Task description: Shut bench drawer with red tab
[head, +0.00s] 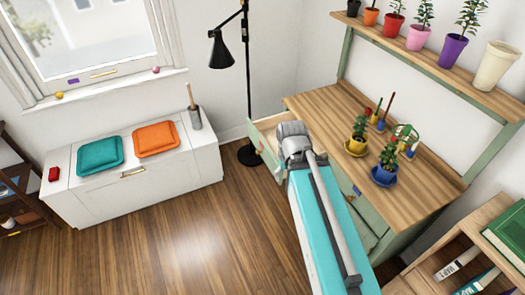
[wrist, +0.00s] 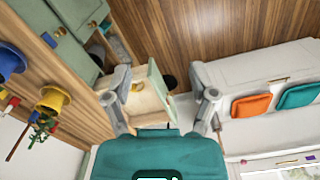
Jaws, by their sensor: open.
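The wooden-topped green bench (head: 370,135) stands at the right in the head view. A pale-wood drawer (head: 268,134) sticks out at its left end, partly hidden by my arm. In the wrist view the open drawer (wrist: 146,106) shows its pale inside and green front panel (wrist: 160,88) between my fingers. My gripper (head: 292,143) is over this drawer in the head view. In the wrist view my gripper (wrist: 160,68) is open, fingers wide apart, holding nothing. I cannot clearly make out contact with the drawer, or a red tab on its front.
Potted plants (head: 386,165) stand on the bench. A black floor lamp (head: 248,90) stands just left of the drawer. A white chest (head: 135,180) with teal and orange cushions is under the window. A bookcase (head: 480,240) is at lower right. The middle wood floor is clear.

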